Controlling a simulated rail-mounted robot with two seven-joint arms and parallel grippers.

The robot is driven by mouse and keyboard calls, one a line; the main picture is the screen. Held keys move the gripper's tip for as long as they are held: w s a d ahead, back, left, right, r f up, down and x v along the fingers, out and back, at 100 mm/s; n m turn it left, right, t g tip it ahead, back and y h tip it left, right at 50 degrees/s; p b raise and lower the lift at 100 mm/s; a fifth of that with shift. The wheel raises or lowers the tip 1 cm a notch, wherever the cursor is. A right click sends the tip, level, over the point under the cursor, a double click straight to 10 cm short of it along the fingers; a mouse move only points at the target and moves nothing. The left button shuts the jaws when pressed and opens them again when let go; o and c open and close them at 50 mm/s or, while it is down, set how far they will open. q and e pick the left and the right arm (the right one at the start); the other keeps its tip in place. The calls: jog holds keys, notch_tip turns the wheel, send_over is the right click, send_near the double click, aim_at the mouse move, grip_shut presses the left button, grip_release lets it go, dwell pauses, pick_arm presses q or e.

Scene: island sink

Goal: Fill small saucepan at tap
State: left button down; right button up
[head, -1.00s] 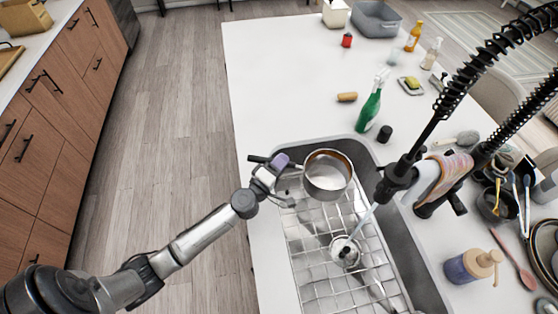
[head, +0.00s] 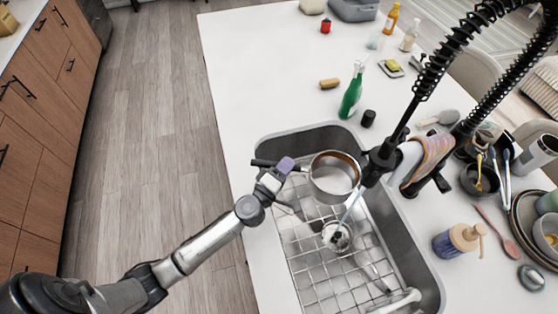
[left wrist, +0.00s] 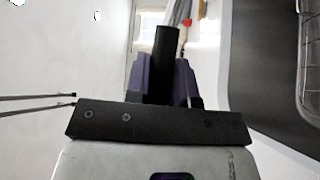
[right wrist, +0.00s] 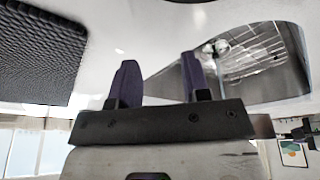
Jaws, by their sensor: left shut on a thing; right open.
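A small steel saucepan (head: 334,187) is held level over the sink (head: 405,235). My left gripper (head: 285,166) is shut on its black handle, which also shows between the purple fingers in the left wrist view (left wrist: 167,58). The black spring tap (head: 380,160) stands to the right, its spout by the pan's right rim. A thin water stream (head: 352,205) slants down toward the drain (head: 337,236). It passes close to the pan's right side; I cannot tell whether any enters. My right gripper (right wrist: 158,82) is open and empty in the right wrist view.
A wire rack (head: 315,275) lies in the sink. A green bottle (head: 350,95) and a black cap (head: 368,118) stand behind it. A cloth (head: 430,155) hangs on the tap. The left counter strip is clear.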

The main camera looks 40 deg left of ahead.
aim_at(300, 170)
pick_arm(q)
jog(key=shift+s+d+r, duration=0.1)
jog(key=shift+s+d, duration=0.1)
jog(key=shift+d, duration=1.75)
pick_arm(e)
jog(key=shift+d+f, duration=0.1)
jog(key=shift+f, duration=0.15)
jog(key=shift+r, duration=0.35)
pick_arm(q)
jog(key=shift+s+d, duration=0.2)
jog(key=shift+d, duration=1.1)
jog(key=shift+s+d, duration=0.15)
jog(key=shift+d, duration=1.1)
pick_arm(e)
jog(key=shift+r, duration=0.15)
dwell(0.9)
pick_arm(q)
jog(key=shift+p, duration=0.3)
